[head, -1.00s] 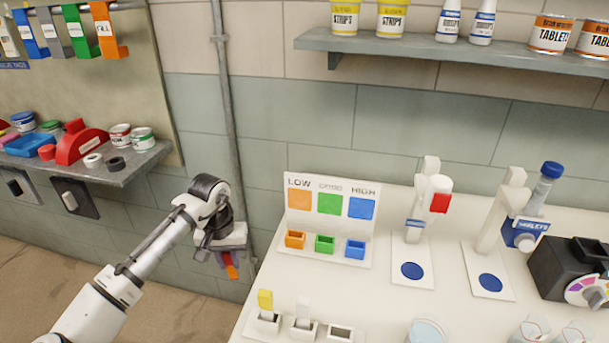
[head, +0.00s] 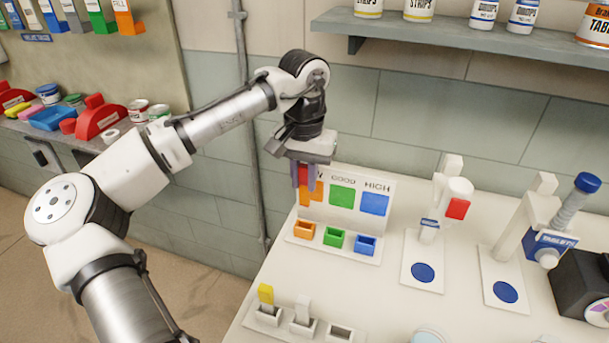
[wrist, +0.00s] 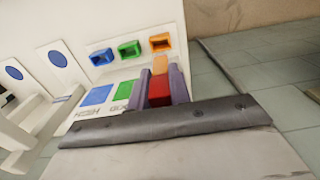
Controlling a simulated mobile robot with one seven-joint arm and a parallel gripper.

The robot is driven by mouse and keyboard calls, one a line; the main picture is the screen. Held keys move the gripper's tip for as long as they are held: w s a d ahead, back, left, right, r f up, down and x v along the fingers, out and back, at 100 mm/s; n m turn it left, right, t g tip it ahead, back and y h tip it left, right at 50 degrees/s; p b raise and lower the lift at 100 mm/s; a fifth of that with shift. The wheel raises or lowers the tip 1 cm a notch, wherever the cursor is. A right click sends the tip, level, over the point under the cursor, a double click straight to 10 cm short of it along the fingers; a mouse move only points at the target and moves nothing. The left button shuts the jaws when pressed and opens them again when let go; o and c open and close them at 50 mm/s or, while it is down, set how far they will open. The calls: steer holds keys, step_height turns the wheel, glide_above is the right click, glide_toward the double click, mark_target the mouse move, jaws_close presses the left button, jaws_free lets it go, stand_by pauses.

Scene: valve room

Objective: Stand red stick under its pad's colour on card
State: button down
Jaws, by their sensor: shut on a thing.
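My gripper (head: 306,180) is shut on the red stick (head: 303,175), held upright in the air in front of the card's left side. In the wrist view, the red stick (wrist: 159,92) sits between the fingers, with its orange pad (wrist: 160,64) at the lower end. The card (head: 388,215) stands upright with orange LOW, green GOOD and blue HIGH squares. The gripper and stick partly hide the orange square. Below the squares are an orange holder (head: 304,230), a green holder (head: 334,238) and a blue holder (head: 365,245), all empty. The stick is above the orange holder, apart from it.
A yellow-topped stick (head: 266,294) and a white stick (head: 302,308) stand in holders at the front, beside an empty holder (head: 341,333). Two white stands with blue discs (head: 423,272) are right of the card. A shelf with jars (head: 450,40) hangs above.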

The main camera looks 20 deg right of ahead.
mark_target(304, 196)
steer(key=shift+f+b, duration=2.05)
steer(key=shift+f, duration=0.3)
steer(key=shift+f+p, duration=0.15)
steer(key=shift+p, duration=0.4)
steer(key=shift+f+b, duration=0.5)
steer(key=shift+f, duration=1.7)
stand_by(1.2)
steer(key=c, duration=1.2)
jaws_free()
